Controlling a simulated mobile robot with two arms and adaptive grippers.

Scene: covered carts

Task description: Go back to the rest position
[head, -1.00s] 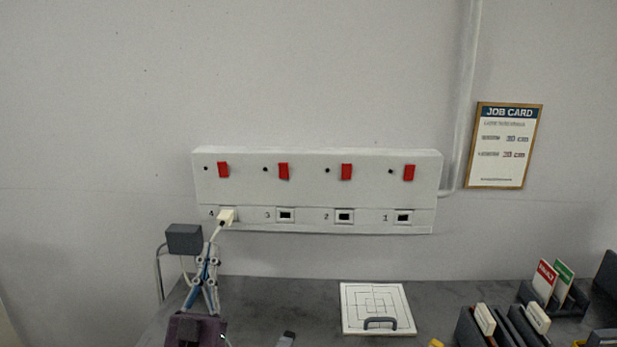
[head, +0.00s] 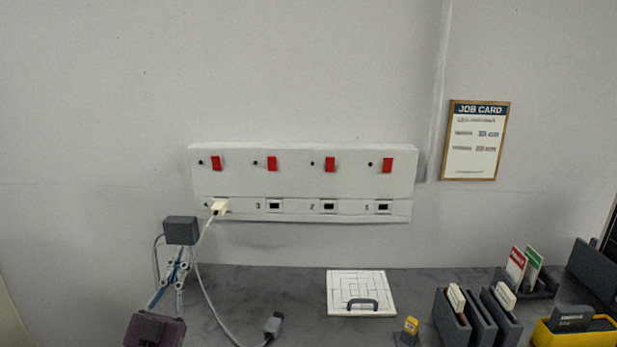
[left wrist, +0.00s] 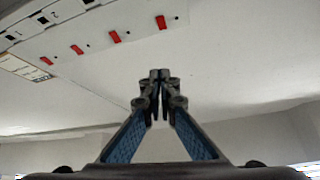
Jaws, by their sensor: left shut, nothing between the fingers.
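My left gripper (head: 178,267) is at the lower left of the head view, in front of the wall and just below a dark grey box. Its fingers are together and hold nothing. In the left wrist view the closed fingertips (left wrist: 159,76) point at the pale wall, with nothing between them. A white plug (head: 219,207) sits in socket 4 of the white wall panel (head: 300,180), apart from the gripper. My right gripper does not show.
The dark grey box (head: 181,230) stands close to the left gripper. A grey cable end (head: 273,325) lies on the grey table (head: 235,284).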

